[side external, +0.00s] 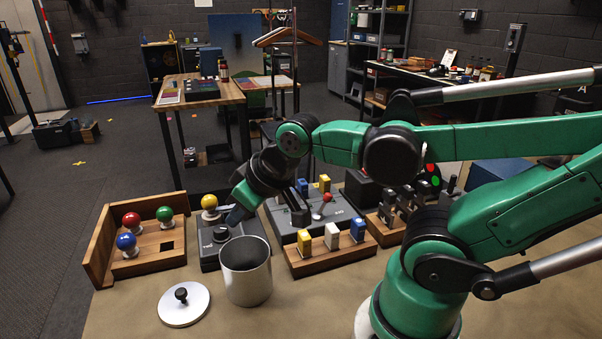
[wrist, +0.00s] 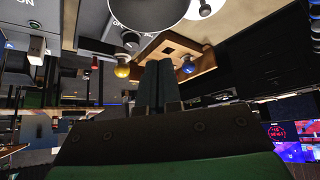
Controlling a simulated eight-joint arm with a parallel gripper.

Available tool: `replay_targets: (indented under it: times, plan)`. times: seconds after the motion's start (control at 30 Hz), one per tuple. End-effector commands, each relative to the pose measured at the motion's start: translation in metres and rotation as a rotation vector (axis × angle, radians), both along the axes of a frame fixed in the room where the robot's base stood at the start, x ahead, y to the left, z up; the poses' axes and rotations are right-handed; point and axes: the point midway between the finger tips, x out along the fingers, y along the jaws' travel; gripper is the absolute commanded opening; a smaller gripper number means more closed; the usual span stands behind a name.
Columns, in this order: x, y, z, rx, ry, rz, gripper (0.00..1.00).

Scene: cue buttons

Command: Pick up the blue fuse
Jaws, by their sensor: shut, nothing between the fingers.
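A blue fuse (side external: 357,229) stands upright at the right end of a wooden rack (side external: 331,259), beside a white fuse (side external: 331,236) and a yellow fuse (side external: 304,242). Another blue block (side external: 303,187) sits on the grey panel behind the rack, near a yellow block (side external: 324,183). My gripper (side external: 234,217) is shut and empty, above the grey button box and well to the left of the rack. In the wrist view the closed fingers (wrist: 157,84) hold nothing, with a yellow ball (wrist: 122,71) beside them.
A wooden tray (side external: 150,268) holds red (side external: 131,219), green (side external: 164,214) and blue balls (side external: 126,241). The yellow ball (side external: 209,202) is near my gripper. A metal can (side external: 246,272) and a lid (side external: 183,304) stand in front of the button box (side external: 208,258).

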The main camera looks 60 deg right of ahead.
Motion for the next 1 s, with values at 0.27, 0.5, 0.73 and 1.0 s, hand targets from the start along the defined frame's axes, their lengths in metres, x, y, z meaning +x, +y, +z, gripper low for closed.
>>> replay_targets:
  times: [0.27, 0.5, 0.73, 1.0]
  plan:
    - [0.0, 0.0017, -0.0001, 0.004, -0.004, 0.0, 0.0]
    - [0.0, 0.0016, -0.0001, 0.004, -0.003, 0.0, 0.26]
    - [0.0, 0.0015, -0.0001, 0.004, -0.003, 0.0, 0.76]
    - [0.0009, -0.0004, 0.0005, 0.011, 0.003, -0.019, 0.76]
